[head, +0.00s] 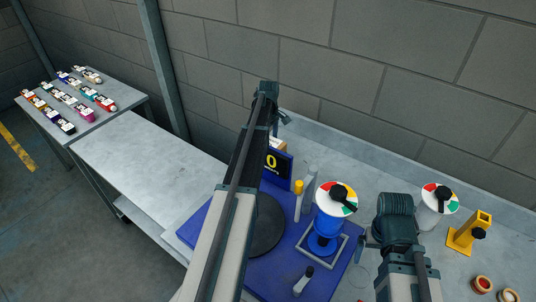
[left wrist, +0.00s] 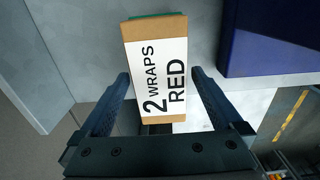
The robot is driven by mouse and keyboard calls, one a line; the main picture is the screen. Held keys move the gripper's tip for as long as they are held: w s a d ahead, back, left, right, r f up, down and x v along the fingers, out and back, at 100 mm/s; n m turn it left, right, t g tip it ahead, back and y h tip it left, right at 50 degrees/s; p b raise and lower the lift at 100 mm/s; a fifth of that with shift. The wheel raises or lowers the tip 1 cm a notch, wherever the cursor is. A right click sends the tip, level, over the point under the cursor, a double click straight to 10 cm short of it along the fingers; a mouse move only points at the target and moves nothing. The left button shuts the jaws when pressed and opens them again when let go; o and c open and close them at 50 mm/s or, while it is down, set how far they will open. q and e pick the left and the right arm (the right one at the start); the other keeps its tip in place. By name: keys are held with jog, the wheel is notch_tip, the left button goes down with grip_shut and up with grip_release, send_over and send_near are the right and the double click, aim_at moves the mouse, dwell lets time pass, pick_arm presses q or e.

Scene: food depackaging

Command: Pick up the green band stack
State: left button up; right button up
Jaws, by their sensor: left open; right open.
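A tan block with a white label reading "2 WRAPS RED" (left wrist: 156,65) shows in the left wrist view, with a thin green strip (left wrist: 152,16) along its far edge. I cannot tell whether this is the green band stack. My left gripper (left wrist: 160,76) is open, one finger on each side of the block in the picture, with visible gaps. In the head view my left gripper (head: 284,117) is small and dark, beside a tan-and-white item (head: 278,146) partly hidden behind the display. My right gripper (head: 366,243) is open, beside the blue mat.
A blue mat (head: 187,236) holds a dark disc (head: 267,228), a yellow "0" display (head: 276,165) and a blue cylinder with a coloured dial (head: 337,198). A second dial (head: 440,197), yellow stand (head: 468,233) and rolls (head: 482,284) are right. A side table (head: 120,113) holds several labelled items.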

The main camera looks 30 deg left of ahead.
pick_arm(q)
jog(key=shift+a+f+b, duration=0.15)
jog(key=shift+f+b, duration=2.5)
pick_arm(e)
jog(key=shift+f, duration=2.7)
pick_arm(q)
jog(key=shift+r, duration=0.1)
pick_arm(e)
jog(key=shift+r, duration=0.1)
pick_arm(q)
grip_shut()
jog(key=shift+r, duration=0.1)
pick_arm(e)
jog(key=shift+r, duration=0.1)
